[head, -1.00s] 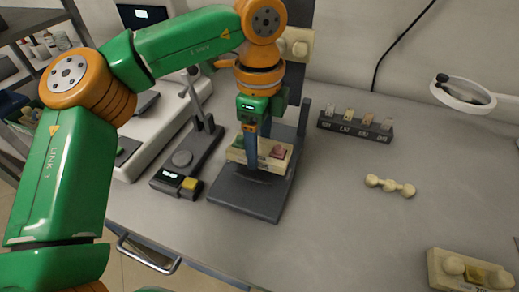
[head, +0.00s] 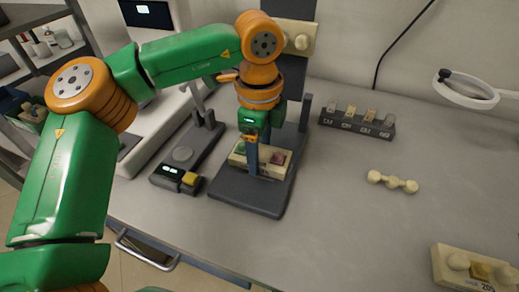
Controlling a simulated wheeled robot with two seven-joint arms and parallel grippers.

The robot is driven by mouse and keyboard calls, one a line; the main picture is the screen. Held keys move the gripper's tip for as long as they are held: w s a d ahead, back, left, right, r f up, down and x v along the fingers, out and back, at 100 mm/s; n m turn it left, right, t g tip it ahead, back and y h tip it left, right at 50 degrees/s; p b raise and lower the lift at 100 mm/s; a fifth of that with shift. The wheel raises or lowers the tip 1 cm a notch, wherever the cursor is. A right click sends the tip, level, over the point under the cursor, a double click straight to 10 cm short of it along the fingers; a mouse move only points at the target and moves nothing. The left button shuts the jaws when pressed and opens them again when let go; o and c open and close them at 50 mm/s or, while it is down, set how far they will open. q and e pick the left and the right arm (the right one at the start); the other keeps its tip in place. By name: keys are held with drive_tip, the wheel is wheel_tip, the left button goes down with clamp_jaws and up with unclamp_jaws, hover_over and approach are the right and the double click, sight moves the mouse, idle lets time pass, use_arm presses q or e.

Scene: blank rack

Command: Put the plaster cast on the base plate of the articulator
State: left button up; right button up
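The plaster cast (head: 238,158) is a cream block with a green patch and a pink patch on top. It is low over the dark base plate of the articulator (head: 247,198) and appears to rest on it, though its underside is hard to see. My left gripper (head: 259,165) points down with its fingers at the middle of the cast, between the two patches. It looks shut on the cast; the fingertips are partly hidden against it. My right gripper is not in view.
A device with a yellow button (head: 190,179) stands left of the articulator. A dark rack of small samples (head: 356,125), a knobbed cream piece (head: 392,182) and another cream block (head: 462,268) lie to the right. A ring magnifier (head: 468,90) hangs at the right.

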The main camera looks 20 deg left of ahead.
sight(261, 155)
use_arm(q)
drive_tip(key=o, duration=0.3)
drive_tip(key=shift+s+f, duration=0.3)
drive_tip(key=shift+f, duration=0.4)
drive_tip(key=shift+w+r+g+p, duration=0.25)
drive_tip(key=shift+r+g+p, duration=0.05)
drive_tip(key=shift+r+p, duration=1.65)
drive_tip(key=shift+r, duration=4.8)
